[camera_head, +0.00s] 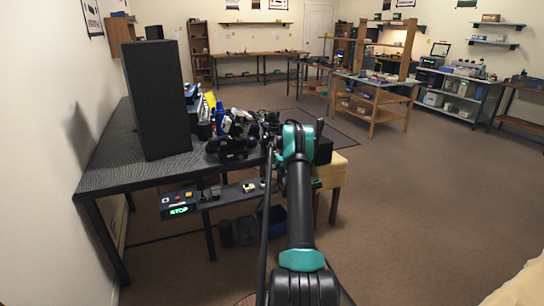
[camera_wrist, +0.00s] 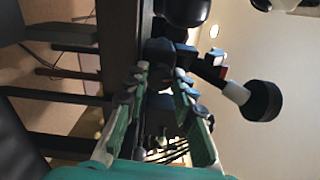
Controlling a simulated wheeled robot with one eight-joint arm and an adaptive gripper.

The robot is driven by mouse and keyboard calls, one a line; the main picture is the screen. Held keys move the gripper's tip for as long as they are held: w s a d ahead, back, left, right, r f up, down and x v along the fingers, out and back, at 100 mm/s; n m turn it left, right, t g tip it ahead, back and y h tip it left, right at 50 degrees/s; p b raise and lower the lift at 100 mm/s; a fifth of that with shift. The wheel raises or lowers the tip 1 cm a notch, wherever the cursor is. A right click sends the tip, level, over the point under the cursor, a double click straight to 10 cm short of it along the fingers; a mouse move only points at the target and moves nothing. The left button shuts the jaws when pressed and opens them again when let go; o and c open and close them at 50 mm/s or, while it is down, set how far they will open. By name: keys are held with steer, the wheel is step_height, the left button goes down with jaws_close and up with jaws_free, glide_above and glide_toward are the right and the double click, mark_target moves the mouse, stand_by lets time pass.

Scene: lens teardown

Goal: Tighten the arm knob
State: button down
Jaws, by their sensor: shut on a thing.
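In the wrist view, my gripper (camera_wrist: 160,82) has its two green-and-grey fingers on either side of a small dark part (camera_wrist: 158,52), which I take to be the arm knob. The fingertips close in on it; its outline is hard to make out in the shade. A jointed dark arm with light joints runs right from there to a black round end piece (camera_wrist: 263,101). In the head view, my teal and black wrist reaches the right end of the dark table (camera_head: 120,168), and hides the fingers and the knob.
A tall black panel (camera_head: 155,100) stands on the table's left part. A dark device (camera_head: 230,148) and several small items crowd the table near my wrist. The floor (camera_head: 420,200) at right is clear.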

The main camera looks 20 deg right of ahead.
steer(key=shift+m, duration=0.3)
stand_by(0.4)
steer(key=c, duration=1.3)
jaws_free()
steer(key=shift+o, duration=0.2)
steer(key=shift+s, duration=0.15)
steer(key=s, duration=1.1)
steer(key=shift+s+d, duration=0.25)
steer(key=shift+s, duration=0.15)
